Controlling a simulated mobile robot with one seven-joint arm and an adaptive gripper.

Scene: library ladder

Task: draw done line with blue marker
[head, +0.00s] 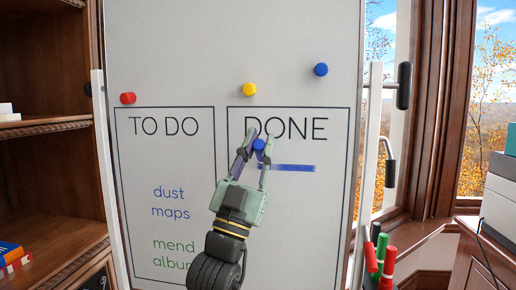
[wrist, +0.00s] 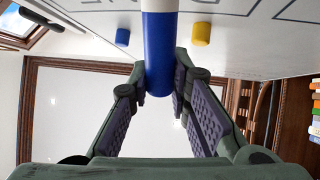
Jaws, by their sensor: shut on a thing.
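My gripper (head: 259,142) is shut on the blue marker (head: 258,145), in front of the whiteboard (head: 320,235). In the wrist view the marker (wrist: 158,55), blue with a white section, stands between my fingertips (wrist: 158,75) and points at the board. Whether its tip touches the board is hidden. A thick blue line (head: 290,168) runs about level below the word DONE (head: 286,128). My gripper covers part of the left side of the DONE box.
Red (head: 128,98), yellow (head: 249,90) and blue (head: 321,69) magnets sit on the board above the boxes. The TO DO box (head: 163,128) is at left. Several red, green and black markers (head: 381,256) stand at lower right. A wooden bookcase (head: 55,165) flanks the left.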

